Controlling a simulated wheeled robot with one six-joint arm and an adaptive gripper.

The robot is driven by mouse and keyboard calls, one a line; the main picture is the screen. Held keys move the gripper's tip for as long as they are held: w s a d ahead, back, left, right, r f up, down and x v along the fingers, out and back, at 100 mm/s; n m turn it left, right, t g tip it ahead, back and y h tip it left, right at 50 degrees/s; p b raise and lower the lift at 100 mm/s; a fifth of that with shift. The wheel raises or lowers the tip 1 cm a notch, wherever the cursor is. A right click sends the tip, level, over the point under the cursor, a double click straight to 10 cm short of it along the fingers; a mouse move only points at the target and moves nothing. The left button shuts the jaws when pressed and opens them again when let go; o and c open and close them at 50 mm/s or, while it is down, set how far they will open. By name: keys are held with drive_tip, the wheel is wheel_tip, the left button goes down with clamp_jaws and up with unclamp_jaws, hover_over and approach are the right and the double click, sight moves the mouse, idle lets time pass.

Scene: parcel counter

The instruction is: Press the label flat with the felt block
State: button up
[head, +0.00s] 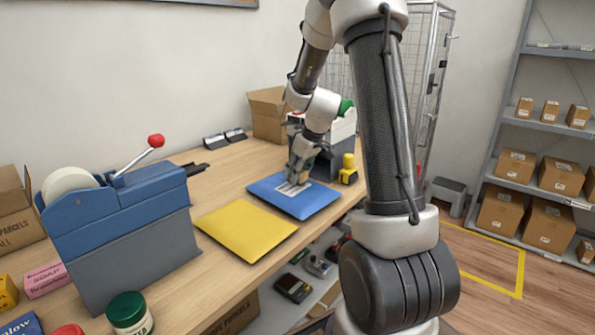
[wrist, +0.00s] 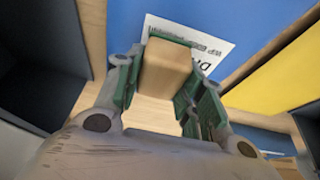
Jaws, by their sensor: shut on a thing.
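A blue padded mailer (head: 318,203) lies flat on the wooden counter (head: 200,287). It also shows in the wrist view (wrist: 260,22). A white printed label (wrist: 212,45) lies on the mailer; in the head view my gripper partly covers it. My gripper (head: 295,180) points down over the label. In the wrist view, its green-padded fingers (wrist: 160,85) are shut on a tan block (wrist: 166,66), which appears to be the felt block. The block is over the label and hides part of it. I cannot tell whether it touches the label.
A yellow mailer (head: 246,231) lies beside the blue one, toward the front left. A yellow object (head: 348,171) stands just right of the blue mailer. A cardboard box (head: 267,115) stands behind. A large blue-and-grey dispenser (head: 118,235) with a red-knobbed lever stands at left.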

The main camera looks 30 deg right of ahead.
drive_tip(key=shift+f, duration=0.55)
drive_tip(key=shift+r, duration=0.1)
drive_tip(key=shift+r, duration=2.95)
drive_tip(key=shift+r, duration=0.1)
